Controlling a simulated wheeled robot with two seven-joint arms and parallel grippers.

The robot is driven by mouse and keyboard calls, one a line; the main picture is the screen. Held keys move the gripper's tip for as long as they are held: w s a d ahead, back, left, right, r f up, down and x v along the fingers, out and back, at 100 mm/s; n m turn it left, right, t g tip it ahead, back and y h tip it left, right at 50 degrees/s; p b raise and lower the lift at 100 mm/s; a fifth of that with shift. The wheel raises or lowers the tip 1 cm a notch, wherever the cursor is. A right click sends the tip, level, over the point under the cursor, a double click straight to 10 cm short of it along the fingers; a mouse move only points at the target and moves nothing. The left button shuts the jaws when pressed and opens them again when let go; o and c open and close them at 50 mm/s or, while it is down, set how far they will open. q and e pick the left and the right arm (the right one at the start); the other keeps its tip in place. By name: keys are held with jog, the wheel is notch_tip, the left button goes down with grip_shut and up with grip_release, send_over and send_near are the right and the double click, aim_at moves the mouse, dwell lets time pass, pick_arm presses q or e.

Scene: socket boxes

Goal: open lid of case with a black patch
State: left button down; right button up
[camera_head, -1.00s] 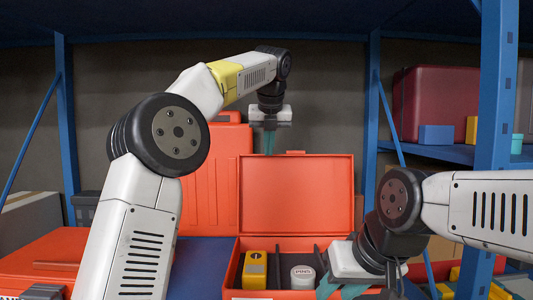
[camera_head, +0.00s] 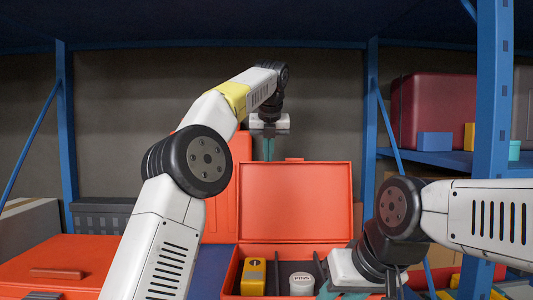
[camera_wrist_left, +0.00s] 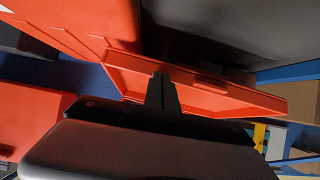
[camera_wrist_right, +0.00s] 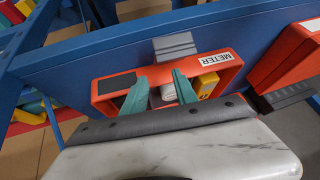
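The open orange case (camera_head: 232,275) sits front center, its lid (camera_head: 294,202) standing upright behind the tray. In the right wrist view, its front wall carries a METER label (camera_wrist_right: 216,59) and a black patch (camera_wrist_right: 117,82). A yellow meter (camera_head: 253,277) and a white PINS container (camera_head: 302,283) are inside. My left gripper (camera_head: 268,148) is above the lid's top edge, its fingers together; contact with the lid is unclear. Its dark fingers also show in the left wrist view (camera_wrist_left: 162,92). My right gripper (camera_wrist_right: 160,90) is open at the case's front, fingers apart.
A closed orange case (camera_head: 60,265) lies at the left. Another orange lid (camera_head: 218,205) stands behind the open one. A blue shelf post (camera_head: 492,130) rises at the right, near my right arm. A dark red case (camera_head: 434,104) sits on the right shelf.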

pick_arm(q)
jog(key=s+r, duration=0.4)
jog(key=s, duration=1.1)
jog(key=s+a+f+n, duration=0.6)
jog(key=s+f+n, duration=0.1)
jog(key=n, duration=0.4)
jog(key=s+a+f+n+h, duration=0.1)
jog(key=s+a+f+n, duration=0.5)
jog(key=f+n, duration=0.4)
jog(key=s+a+f+n+h, duration=0.1)
jog(key=s+a+f+n, duration=0.5)
jog(key=n, duration=0.8)
notch_tip(320, 180, down, 3)
jog(key=s, duration=0.2)
jog(key=shift+s, duration=0.3)
